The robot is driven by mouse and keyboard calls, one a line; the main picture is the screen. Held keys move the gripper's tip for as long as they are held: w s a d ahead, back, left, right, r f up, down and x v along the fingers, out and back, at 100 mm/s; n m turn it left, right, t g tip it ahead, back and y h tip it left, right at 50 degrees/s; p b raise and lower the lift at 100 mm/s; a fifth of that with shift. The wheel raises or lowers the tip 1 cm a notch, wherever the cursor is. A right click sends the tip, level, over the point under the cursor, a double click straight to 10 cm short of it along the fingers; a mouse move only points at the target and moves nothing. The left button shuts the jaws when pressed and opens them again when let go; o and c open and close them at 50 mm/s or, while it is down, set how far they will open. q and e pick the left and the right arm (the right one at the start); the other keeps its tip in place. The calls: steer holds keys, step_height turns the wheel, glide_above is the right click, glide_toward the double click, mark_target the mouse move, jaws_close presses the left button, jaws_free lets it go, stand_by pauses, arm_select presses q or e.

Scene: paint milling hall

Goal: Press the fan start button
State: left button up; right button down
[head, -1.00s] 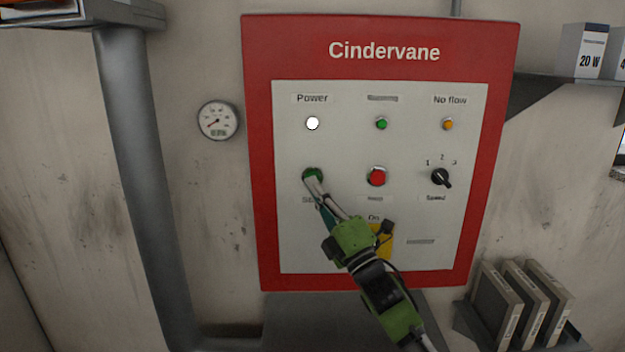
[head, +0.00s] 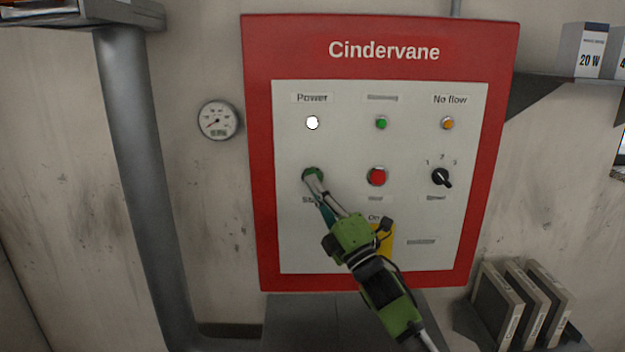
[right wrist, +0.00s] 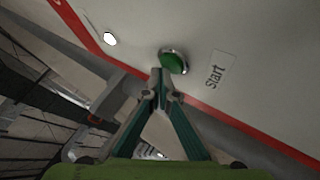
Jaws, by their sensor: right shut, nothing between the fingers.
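The green start button (head: 307,173) is at the left of the lower row on the light panel of the red Cindervane box. It also shows in the right wrist view (right wrist: 173,61), beside its "Start" label (right wrist: 215,73). My right gripper (head: 315,178) is shut and empty, with its fingertips over the lower right part of the button in the head view. In the right wrist view the closed tips (right wrist: 158,76) are right by the button's edge; I cannot tell whether they touch it. My left gripper is not in view.
The red button (head: 377,176) and the black speed knob (head: 441,177) are to the right. The white power lamp (head: 312,123) looks lit; a green lamp (head: 381,124) and an amber lamp (head: 447,124) share its row. A grey pipe (head: 145,190) runs down the left.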

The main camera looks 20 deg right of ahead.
steer(key=shift+w+d, duration=0.15)
steer(key=shift+w, duration=0.25)
stand_by(0.3)
steer(key=shift+s+a, duration=0.25)
steer(key=shift+s, duration=0.6)
steer(key=s, duration=0.2)
steer(key=s+a+p, duration=0.1)
steer(key=s, duration=0.1)
steer(key=shift+s+a, duration=0.2)
steer(key=shift+s, duration=0.15)
stand_by(0.5)
